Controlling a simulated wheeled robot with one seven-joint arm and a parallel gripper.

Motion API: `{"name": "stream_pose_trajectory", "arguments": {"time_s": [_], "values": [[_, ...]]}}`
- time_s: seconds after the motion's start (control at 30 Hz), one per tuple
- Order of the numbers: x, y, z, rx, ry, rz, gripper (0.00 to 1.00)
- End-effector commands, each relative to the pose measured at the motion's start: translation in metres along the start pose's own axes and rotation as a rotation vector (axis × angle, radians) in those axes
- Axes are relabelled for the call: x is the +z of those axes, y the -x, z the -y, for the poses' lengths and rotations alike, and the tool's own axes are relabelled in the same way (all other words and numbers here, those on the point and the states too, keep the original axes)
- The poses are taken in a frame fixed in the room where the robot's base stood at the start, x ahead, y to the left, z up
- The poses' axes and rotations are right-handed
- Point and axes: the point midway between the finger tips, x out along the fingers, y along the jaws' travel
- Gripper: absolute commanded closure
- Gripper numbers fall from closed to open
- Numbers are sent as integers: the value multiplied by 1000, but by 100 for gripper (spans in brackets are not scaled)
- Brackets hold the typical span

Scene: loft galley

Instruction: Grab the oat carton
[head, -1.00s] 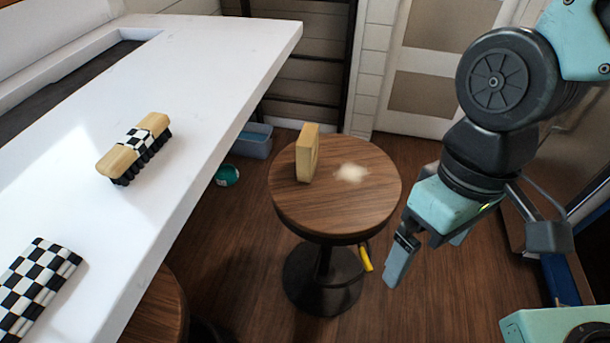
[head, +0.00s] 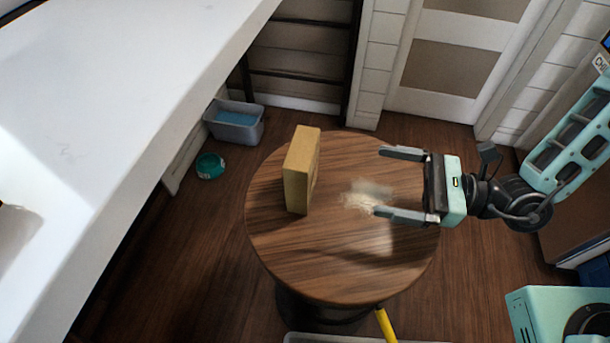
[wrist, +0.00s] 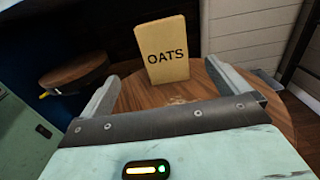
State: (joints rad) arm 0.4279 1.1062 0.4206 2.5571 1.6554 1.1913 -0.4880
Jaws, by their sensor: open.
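The oat carton (head: 300,172) is a tan box standing upright on the left part of a round wooden stool top. In the wrist view the carton (wrist: 167,52) faces me with the word OATS on it, beyond and between my fingers. My gripper (head: 389,182) is open and empty above the right part of the stool top, its fingers pointing left toward the carton with a gap between. In the wrist view my gripper's two fingers (wrist: 165,85) are spread wide.
The round stool (head: 340,270) has a pale spill of flakes (head: 366,196) between carton and gripper. A white counter (head: 110,100) runs along the left. A grey-blue bin (head: 235,122) and a teal bowl-like item (head: 210,166) are on the floor. A yellow bar (head: 385,325) shows below the stool.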

Motion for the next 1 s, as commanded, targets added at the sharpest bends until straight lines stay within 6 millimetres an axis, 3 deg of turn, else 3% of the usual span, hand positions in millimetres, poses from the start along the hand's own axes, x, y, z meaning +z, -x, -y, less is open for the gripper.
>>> {"name": "stream_pose_trajectory", "arguments": {"time_s": [0.17, 0.53, 0.87, 1.0], "values": [[-4, -24, 1, -11, -8, 4, 0], [-1, -100, 2, -9, -7, 3, 0], [1, -127, 4, -11, -6, 3, 0], [5, -148, 5, -10, -5, 3, 0]]}}
